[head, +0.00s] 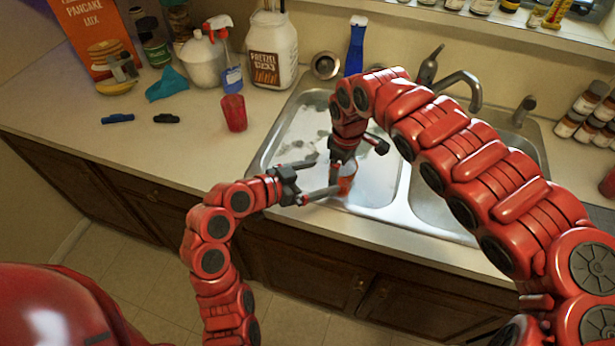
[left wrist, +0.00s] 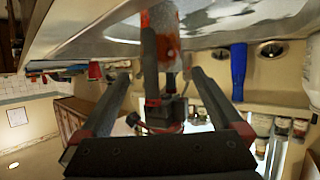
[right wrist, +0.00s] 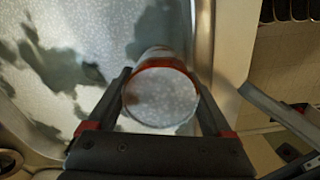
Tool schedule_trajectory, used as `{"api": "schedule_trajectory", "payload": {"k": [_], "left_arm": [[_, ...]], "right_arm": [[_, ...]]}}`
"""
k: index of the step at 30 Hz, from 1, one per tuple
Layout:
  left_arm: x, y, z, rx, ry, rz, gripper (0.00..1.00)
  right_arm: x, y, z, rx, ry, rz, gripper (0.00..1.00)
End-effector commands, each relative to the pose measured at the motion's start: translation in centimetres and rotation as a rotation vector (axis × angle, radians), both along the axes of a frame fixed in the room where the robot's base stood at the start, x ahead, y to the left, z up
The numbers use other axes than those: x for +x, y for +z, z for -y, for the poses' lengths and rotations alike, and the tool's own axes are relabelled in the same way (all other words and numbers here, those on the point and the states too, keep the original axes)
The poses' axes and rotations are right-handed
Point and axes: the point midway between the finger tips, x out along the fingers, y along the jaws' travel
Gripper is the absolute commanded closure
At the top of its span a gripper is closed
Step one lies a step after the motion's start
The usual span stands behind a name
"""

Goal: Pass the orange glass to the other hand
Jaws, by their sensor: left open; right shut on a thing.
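The orange glass (head: 347,180) is held over the front of the left sink basin. My right gripper (head: 343,163) is shut on it from above. The right wrist view shows the glass's round end (right wrist: 160,97) between the two fingers. My left gripper (head: 323,176) is open, its fingers pointing right toward the glass. In the left wrist view the glass (left wrist: 165,35) shows above and between the spread left fingers (left wrist: 160,75), beside a right finger. I cannot tell whether a left finger touches it.
The steel double sink (head: 275,150) has a faucet (head: 460,88) behind it. A red cup (head: 233,112) stands on the counter left of the sink. A blue bottle (head: 355,45), a pretzel jar (head: 270,48) and a spray bottle (head: 222,45) stand at the back.

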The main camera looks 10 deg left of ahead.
Motion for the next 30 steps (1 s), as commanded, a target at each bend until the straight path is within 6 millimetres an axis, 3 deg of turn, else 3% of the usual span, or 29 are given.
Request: {"api": "schedule_trajectory", "payload": {"k": [6, 12, 26, 30], "left_arm": [[2.8, -1.7, 3.3, 0.001, -0.004, 0.0, 0.0], [4.7, -2.9, 5.2, 0.001, 0.0, 0.0, 0.0], [5.6, -3.3, 6.0, -0.001, 0.003, 0.004, 0.0], [5.6, -3.3, 6.0, -0.001, 0.003, 0.004, 0.25]], "right_arm": [[0.0, 0.0, 0.0, 0.0, 0.0, 0.0, 0.83], [0.0, 0.0, 0.0, 0.0, 0.0, 0.0, 0.83], [0.0, 0.0, 0.0, 0.0, 0.0, 0.0, 0.83], [0.0, 0.0, 0.0, 0.0, 0.0, 0.0, 0.83]]}}
